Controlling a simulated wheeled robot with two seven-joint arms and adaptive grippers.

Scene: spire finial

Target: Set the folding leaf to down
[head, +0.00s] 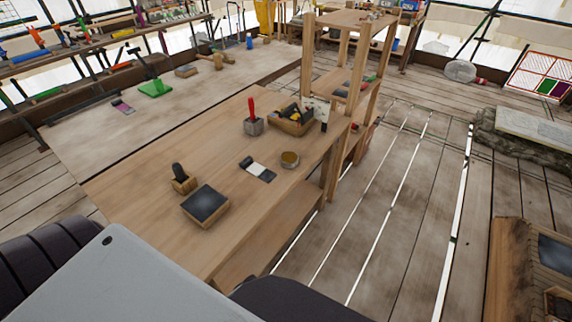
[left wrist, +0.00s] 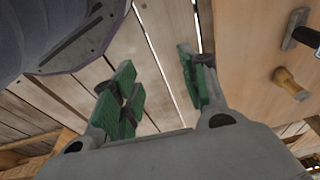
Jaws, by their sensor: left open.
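The pale wooden bench top (head: 225,140) lies level across the middle of the head view, with a dark seam along its far side where it meets a greyer table. I cannot tell for certain which board is the folding leaf, and no hinge or latch shows clearly. My left gripper (left wrist: 155,72) is open, its green-padded fingers apart with nothing between them; plank floor shows behind. A wooden surface (left wrist: 238,55) lies at the right of the left wrist view, beside the fingers and apart from them. Neither gripper shows in the head view.
Plank floor (head: 410,190) is open farther right.

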